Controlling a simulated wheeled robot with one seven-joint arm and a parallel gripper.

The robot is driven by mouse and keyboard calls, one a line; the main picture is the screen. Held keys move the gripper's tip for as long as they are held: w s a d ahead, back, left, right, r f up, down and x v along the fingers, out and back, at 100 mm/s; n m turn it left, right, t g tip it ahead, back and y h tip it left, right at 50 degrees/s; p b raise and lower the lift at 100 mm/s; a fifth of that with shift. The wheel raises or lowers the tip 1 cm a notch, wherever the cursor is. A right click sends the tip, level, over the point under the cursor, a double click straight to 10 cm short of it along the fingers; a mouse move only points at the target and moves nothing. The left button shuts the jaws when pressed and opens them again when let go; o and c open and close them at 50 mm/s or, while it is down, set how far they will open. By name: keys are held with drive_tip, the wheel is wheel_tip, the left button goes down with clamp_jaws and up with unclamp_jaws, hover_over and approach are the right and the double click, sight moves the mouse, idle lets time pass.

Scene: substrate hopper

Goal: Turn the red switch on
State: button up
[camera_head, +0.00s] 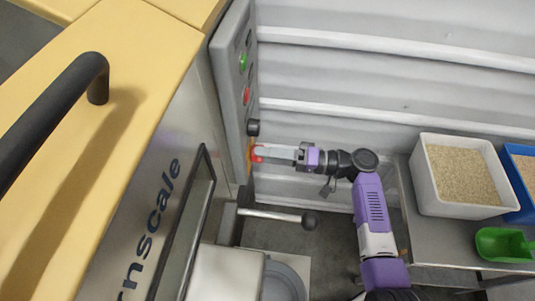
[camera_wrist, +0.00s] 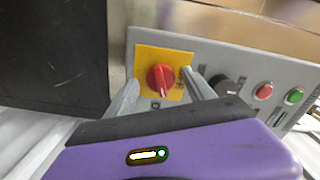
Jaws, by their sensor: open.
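The red switch (camera_wrist: 160,78) is a round knob on a yellow square plate (camera_wrist: 147,56), fixed to a grey control panel (camera_wrist: 235,62). Its pointer looks roughly vertical in the wrist view. My gripper (camera_wrist: 160,92) is open, with one finger on each side of the switch; I cannot tell whether they touch it. In the head view, my gripper (camera_head: 262,153) reaches left to the panel's lower part, where a bit of the red switch (camera_head: 258,158) and yellow plate shows at the fingertips. Much of the switch is hidden there.
A black knob (camera_wrist: 227,84), a red button (camera_wrist: 263,91) and a green button (camera_wrist: 293,96) sit beside the switch. A white bin of grain (camera_head: 424,178) and green scoop (camera_head: 503,243) are at right.

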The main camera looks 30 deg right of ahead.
drive_tip(key=shift+c, duration=0.2)
drive_tip(key=c, duration=1.3)
drive_tip(key=m+p, duration=0.3)
drive_tip(key=m, duration=0.1)
drive_tip(key=shift+m, duration=0.3)
drive_tip(key=o, duration=1.3)
drive_tip(key=shift+o, duration=0.2)
drive_tip(key=shift+s, duration=0.1)
